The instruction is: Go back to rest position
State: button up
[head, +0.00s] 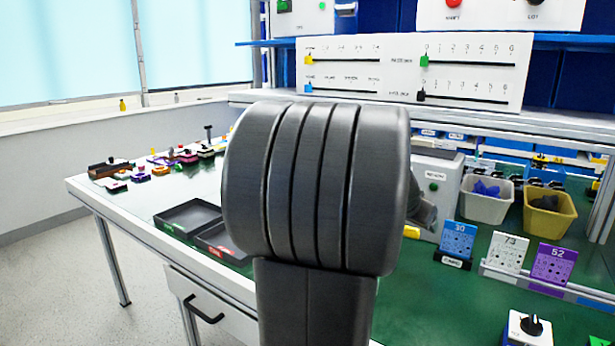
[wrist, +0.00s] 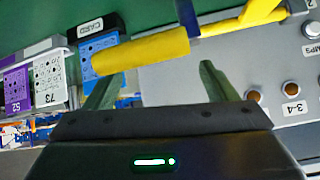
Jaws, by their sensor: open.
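My gripper (wrist: 158,76) is open in the wrist view, with its two green-grey fingers apart and nothing visible between them. A yellow bar (wrist: 140,53) lies just beyond the fingertips; I cannot tell whether it touches them. A yellow piece also shows beside my arm in the head view (head: 411,231). My dark arm link fills the middle of the head view and hides most of the gripper there. A white rotary switch with a black knob (head: 530,326) stands at the lower right of the head view.
A grey box (head: 436,185) stands behind my arm. Card holders with a blue card (head: 458,238), a white card (head: 508,253) and a purple card (head: 554,263) stand to the right. Grey (head: 487,207) and yellow (head: 548,222) bins are behind them. Black trays (head: 190,216) lie left.

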jog(key=shift+w+d+r+g+y+p, duration=0.25)
jog(key=shift+r+g+p, duration=0.25)
jog(key=shift+p, duration=1.5)
jog(key=shift+w+f+p, duration=0.1)
jog(key=shift+p, duration=0.65)
jog(key=shift+f+y, duration=0.15)
jog(key=shift+y, duration=0.1)
